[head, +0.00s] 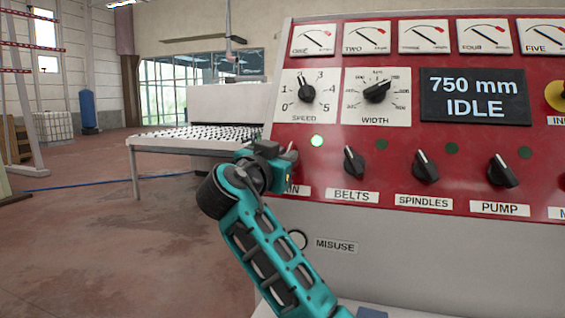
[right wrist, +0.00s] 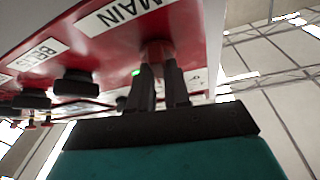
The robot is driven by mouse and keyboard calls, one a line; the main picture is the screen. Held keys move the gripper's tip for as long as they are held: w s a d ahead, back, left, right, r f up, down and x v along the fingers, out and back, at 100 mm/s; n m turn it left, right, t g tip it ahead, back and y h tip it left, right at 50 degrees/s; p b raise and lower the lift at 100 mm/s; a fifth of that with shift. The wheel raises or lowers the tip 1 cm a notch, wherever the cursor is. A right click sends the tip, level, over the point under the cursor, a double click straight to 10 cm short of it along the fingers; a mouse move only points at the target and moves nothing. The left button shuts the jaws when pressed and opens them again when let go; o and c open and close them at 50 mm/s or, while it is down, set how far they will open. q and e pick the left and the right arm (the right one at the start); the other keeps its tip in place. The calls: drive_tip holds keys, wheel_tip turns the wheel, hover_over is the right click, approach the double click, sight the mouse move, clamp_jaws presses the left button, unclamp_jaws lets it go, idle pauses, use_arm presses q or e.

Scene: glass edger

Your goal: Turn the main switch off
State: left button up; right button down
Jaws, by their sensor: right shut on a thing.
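The main switch (right wrist: 157,48) is a reddish knob below the MAIN label (right wrist: 125,14) in the right wrist view. My right gripper (right wrist: 163,72) has both fingers closed around it, one on each side. In the head view the right gripper (head: 286,165) reaches the left end of the red control panel (head: 340,180) and covers most of the switch and part of its label. The switch's pointing direction is hidden. A lit green lamp (head: 316,141) is just above and right of the gripper. The display (head: 475,96) reads 750 mm, IDLE. My left gripper is not in view.
The BELTS (head: 354,162), SPINDLES (head: 425,166) and PUMP (head: 502,171) knobs sit in a row to the right, with dark lamps above them. SPEED (head: 306,88) and WIDTH (head: 376,91) dials are above. A roller table (head: 140,142) stands behind; the floor at left is open.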

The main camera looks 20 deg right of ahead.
drive_tip(key=n+t+y, duration=0.1)
drive_tip(key=n, duration=0.1)
drive_tip(key=shift+s+d+n+y, duration=0.1)
drive_tip(key=shift+n+y, duration=0.2)
drive_tip(key=shift+s+d+n+t+y+p, duration=0.1)
drive_tip(key=shift+n+t+y+p, duration=0.25)
drive_tip(key=shift+n+y, duration=0.8)
drive_tip(key=shift+w+d+n+t+y+p, duration=0.1)
drive_tip(key=shift+n+t+y+p, duration=0.25)
drive_tip(key=shift+n, duration=1.5)
drive_tip(key=shift+s+n+t+y+p, duration=0.15)
drive_tip(key=shift+n+t+y, duration=0.15)
drive_tip(key=shift+n+y, duration=0.9)
drive_tip(key=shift+f+n, duration=0.1)
drive_tip(key=shift+n, duration=0.4)
drive_tip(key=c, duration=1.1)
unclamp_jaws()
